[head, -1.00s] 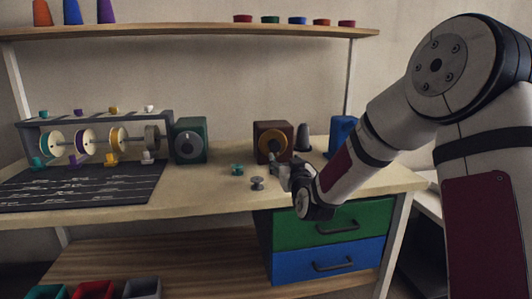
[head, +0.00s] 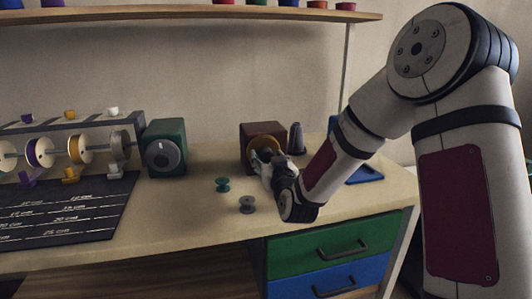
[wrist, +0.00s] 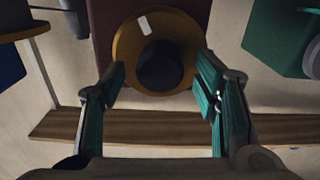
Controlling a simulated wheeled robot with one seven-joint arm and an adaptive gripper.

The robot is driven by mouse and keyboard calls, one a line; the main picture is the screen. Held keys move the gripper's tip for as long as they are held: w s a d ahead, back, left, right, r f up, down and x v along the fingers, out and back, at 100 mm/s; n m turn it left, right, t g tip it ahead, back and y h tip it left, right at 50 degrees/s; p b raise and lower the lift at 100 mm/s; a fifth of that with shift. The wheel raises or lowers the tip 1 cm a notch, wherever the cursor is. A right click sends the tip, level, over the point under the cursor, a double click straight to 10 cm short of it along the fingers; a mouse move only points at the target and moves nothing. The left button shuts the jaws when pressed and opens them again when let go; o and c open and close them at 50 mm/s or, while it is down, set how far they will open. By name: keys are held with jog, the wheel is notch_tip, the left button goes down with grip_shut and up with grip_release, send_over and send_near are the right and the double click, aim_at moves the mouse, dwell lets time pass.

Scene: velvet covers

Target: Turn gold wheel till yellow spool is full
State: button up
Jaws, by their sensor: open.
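The gold wheel (wrist: 184,28) is a round disc with a dark hub and a white mark, on the front of a brown box (head: 257,130). It also shows in the head view (head: 266,143), partly hidden by my gripper. My gripper (head: 262,160) is at the wheel's front. In the wrist view my gripper's green-padded fingers (wrist: 160,82) are open, one to each side of the wheel's rim; contact cannot be told. The yellow spool (head: 79,149) is on the rack's rod at the left, with a yellow piece (head: 71,176) below it. Its fill is hard to judge.
A green box with a grey dial (head: 164,150) stands between the rack and the brown box. A teal spool (head: 222,184) and a grey spool (head: 247,204) lie on the table. A dark cone (head: 296,138) stands behind my gripper. A ruled dark mat (head: 92,205) lies at left.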

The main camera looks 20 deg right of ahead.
jog(key=shift+w, duration=0.1)
jog(key=c, duration=1.1)
jog(key=shift+c, duration=0.2)
jog(key=shift+m, duration=0.3)
